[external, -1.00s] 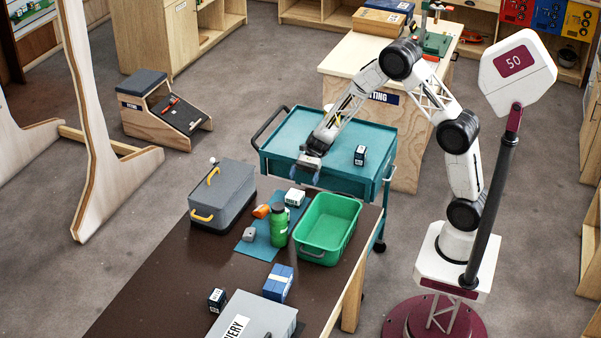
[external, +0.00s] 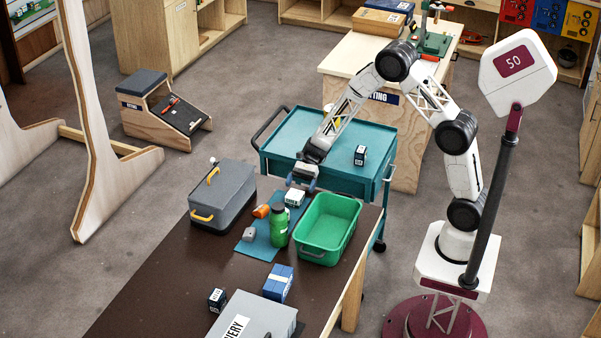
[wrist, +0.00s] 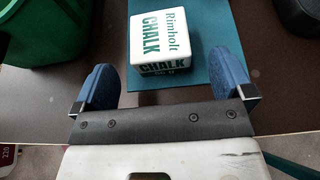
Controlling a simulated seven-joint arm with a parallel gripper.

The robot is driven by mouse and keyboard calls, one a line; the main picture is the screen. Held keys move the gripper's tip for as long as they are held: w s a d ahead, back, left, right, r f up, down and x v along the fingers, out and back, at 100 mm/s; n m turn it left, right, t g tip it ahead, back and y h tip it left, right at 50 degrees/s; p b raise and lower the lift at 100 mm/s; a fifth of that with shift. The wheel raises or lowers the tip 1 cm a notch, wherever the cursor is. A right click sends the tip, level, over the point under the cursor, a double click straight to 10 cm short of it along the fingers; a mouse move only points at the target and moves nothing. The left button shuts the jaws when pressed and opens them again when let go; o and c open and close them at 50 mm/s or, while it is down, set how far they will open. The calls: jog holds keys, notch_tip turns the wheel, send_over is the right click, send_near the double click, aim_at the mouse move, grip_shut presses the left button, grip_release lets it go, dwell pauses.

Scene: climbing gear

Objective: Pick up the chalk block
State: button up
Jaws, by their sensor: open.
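The chalk block (wrist: 168,38) is a white box with green "Rimholt CHALK" lettering. It lies on a teal mat (wrist: 208,85) on the brown table. In the wrist view it sits ahead of my gripper (wrist: 162,88), between the lines of the two blue fingers. In the external view the block (external: 294,198) is at the mat's far end, and my gripper (external: 301,183) is just above and behind it. The fingers are open, wide apart and empty. They do not appear to touch the block.
A green bin (external: 328,228) stands right of the block. A green bottle (external: 278,228), an orange item (external: 261,211) and a grey block (external: 249,234) are on or by the mat. A grey toolbox (external: 222,200) is to the left. A teal cart (external: 290,140) stands behind.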

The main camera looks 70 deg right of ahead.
aim_at(297, 191)
jog(key=shift+x, duration=2.05)
jog(key=c, duration=1)
jog(key=shift+r, duration=0.1)
jog(key=shift+r, duration=4.9)
